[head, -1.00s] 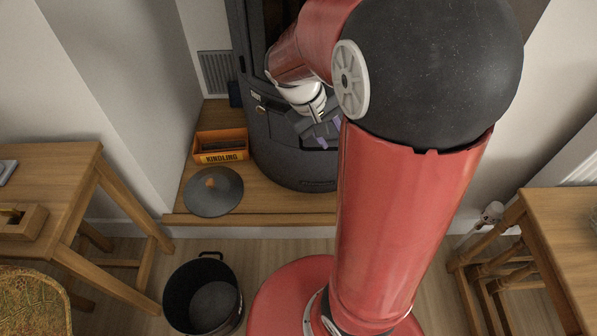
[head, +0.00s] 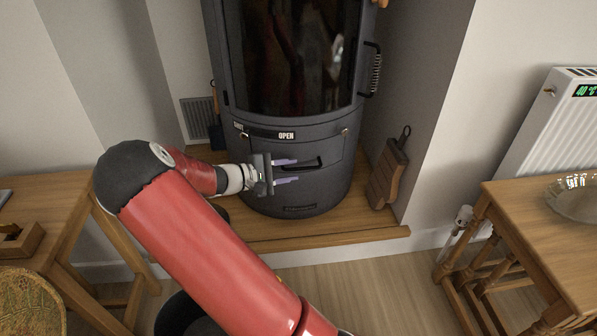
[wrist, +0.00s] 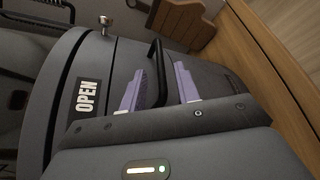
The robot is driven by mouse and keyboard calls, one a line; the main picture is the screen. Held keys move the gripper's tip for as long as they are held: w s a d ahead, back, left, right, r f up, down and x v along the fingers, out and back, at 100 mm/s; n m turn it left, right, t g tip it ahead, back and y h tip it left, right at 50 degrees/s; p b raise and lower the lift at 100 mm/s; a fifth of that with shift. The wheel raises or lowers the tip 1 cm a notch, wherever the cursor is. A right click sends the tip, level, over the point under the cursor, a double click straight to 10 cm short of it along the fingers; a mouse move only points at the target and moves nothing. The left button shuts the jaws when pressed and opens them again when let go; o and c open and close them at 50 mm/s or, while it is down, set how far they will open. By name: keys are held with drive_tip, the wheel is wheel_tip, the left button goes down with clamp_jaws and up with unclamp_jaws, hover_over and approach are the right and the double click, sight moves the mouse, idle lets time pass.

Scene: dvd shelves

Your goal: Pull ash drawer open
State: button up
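The ash drawer (head: 325,178) is the curved dark grey front low on the stove, and it looks shut. Its black bar handle (head: 314,165) shows in the head view just right of my gripper (head: 298,171). My gripper is open, with two purple-lined fingers pointing at the drawer front. In the wrist view the handle (wrist: 155,62) runs into the gap between the fingers (wrist: 165,78), closer to the left finger. I cannot tell whether any finger touches it. Nothing is gripped.
The stove (head: 293,125) carries an "OPEN" label (head: 286,135) above the drawer. It stands on a wooden hearth (head: 365,233). Wooden boards (head: 387,175) lean to the right. Wooden tables stand left (head: 60,205) and right (head: 515,215). A black bucket (head: 180,315) is partly hidden by my arm.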

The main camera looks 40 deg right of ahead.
sight(297, 169)
drive_tip(key=shift+x, duration=2.1)
clamp_jaws()
